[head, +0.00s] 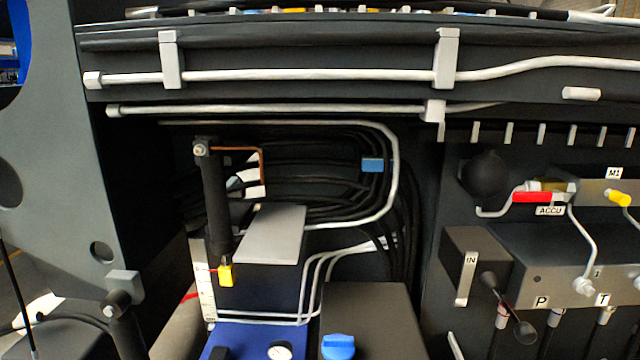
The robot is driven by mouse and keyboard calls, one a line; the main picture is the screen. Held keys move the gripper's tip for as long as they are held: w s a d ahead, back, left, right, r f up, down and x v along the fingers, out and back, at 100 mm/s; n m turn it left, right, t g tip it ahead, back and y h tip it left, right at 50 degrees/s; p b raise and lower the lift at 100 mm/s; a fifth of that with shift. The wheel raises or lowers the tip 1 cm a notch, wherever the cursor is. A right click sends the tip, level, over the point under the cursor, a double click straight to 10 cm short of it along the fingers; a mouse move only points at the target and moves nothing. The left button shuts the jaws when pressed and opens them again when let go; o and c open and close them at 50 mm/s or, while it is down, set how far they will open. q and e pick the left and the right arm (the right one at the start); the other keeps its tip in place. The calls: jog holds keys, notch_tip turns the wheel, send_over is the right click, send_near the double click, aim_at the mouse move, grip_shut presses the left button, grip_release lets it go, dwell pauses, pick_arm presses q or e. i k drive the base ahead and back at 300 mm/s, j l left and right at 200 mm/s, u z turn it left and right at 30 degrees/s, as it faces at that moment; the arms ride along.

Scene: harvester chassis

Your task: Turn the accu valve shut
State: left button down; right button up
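The accu valve (548,185) is at the right in the head view, a small brass-coloured body on the chassis wall. Its red handle (532,197) lies about level and points left, toward a round black accumulator (485,174). A white ACCU label (549,210) sits just below it. A pale pipe runs down from the valve's right side. Neither of my grippers shows in the head view, and nothing is touching the red handle.
A yellow-capped fitting (619,197) by the M1 label is right of the valve. Below are a grey block (560,265) marked P and T and a black lever (508,310). Pale pipes (300,75) cross above. Left are black hoses (320,185) and a blue cap (338,346).

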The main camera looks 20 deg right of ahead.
aim_at(517, 196)
jog(key=l+z, duration=0.2)
jog(key=z, duration=1.45)
